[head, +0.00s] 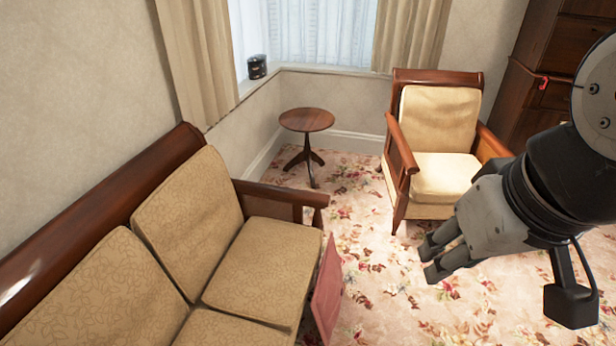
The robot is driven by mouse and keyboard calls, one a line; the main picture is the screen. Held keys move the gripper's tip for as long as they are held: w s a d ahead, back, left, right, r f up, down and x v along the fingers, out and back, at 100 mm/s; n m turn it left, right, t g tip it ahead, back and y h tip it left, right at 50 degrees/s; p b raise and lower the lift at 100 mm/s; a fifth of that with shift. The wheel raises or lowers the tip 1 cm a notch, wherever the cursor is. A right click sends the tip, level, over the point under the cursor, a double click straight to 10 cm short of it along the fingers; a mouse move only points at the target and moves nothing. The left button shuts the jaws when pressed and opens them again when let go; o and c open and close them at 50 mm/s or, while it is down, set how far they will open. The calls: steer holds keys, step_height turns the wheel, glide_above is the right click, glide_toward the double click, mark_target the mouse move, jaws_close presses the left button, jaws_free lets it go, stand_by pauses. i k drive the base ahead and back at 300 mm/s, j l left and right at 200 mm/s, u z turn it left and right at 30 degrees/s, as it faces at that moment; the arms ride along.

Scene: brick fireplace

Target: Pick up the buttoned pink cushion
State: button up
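A pink cushion (327,286) stands on edge, tilted, at the front edge of the sofa near its right armrest. I see it at a steep angle as a narrow panel, and no buttons can be made out. Its lower end is near the bottom of the head view. My gripper (432,260) is to the right of the cushion, apart from it, with its fingers pointing left. Nothing shows between the fingers. From this angle I cannot tell how far apart they are.
A wooden sofa (185,160) with tan cushions fills the left. A small round table (307,120) stands in the corner, and an armchair (440,150) is at the back right. A dark cabinet (560,60) is behind my arm. Flowered carpet (385,290) lies clear between sofa and gripper.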

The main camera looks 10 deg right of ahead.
mark_target(329, 290)
steer(key=i+l+u, duration=0.35)
steer(key=l, duration=0.45)
steer(key=l+u, duration=0.4)
steer(key=l, duration=0.4)
steer(key=l+u, duration=0.35)
steer(key=l, duration=0.55)
steer(key=i, duration=0.05)
